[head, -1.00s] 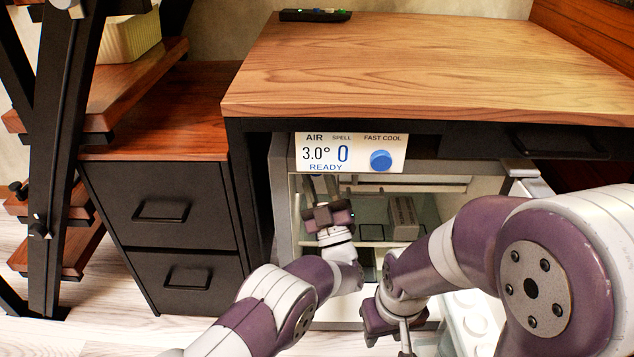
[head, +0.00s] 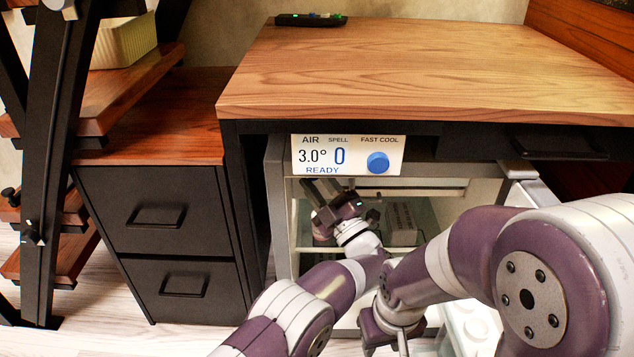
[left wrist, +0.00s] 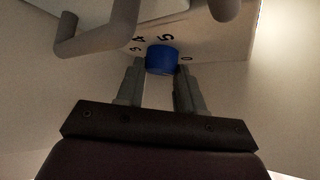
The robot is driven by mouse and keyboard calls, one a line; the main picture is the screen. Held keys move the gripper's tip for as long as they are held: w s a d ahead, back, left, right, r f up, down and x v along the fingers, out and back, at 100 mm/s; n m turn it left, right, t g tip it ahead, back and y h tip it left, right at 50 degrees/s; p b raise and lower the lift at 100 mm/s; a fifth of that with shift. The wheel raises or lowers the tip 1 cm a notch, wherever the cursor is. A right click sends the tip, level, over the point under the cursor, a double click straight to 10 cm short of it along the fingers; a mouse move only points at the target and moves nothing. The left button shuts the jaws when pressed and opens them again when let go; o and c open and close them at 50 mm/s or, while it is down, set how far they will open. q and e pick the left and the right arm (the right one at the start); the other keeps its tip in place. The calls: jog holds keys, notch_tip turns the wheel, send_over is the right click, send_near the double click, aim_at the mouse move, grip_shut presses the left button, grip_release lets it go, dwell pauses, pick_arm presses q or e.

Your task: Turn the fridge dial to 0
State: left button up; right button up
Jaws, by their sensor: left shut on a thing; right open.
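The blue fridge dial (left wrist: 161,59) shows in the left wrist view, on a pale panel with printed numbers. A 4 and a 5 stand above it and a 0 to its right; I cannot tell which number it is set to. My left gripper (left wrist: 160,76) is shut on the dial, one finger on each side. In the head view my left gripper (head: 318,190) reaches into the open fridge (head: 281,205), just under its display panel, and the dial is hidden there. My right gripper (head: 393,338) is open and low in front of the fridge.
The display panel (head: 347,155) reads 3.0° and READY and has a blue round knob (head: 378,162). A box (head: 402,222) stands inside the fridge. A wooden counter (head: 420,70) lies above, and a dark drawer cabinet (head: 160,215) stands at the left.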

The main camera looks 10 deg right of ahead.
pick_arm(q)
jog(key=shift+f, duration=0.15)
jog(key=o, duration=1)
jog(key=shift+o, duration=0.2)
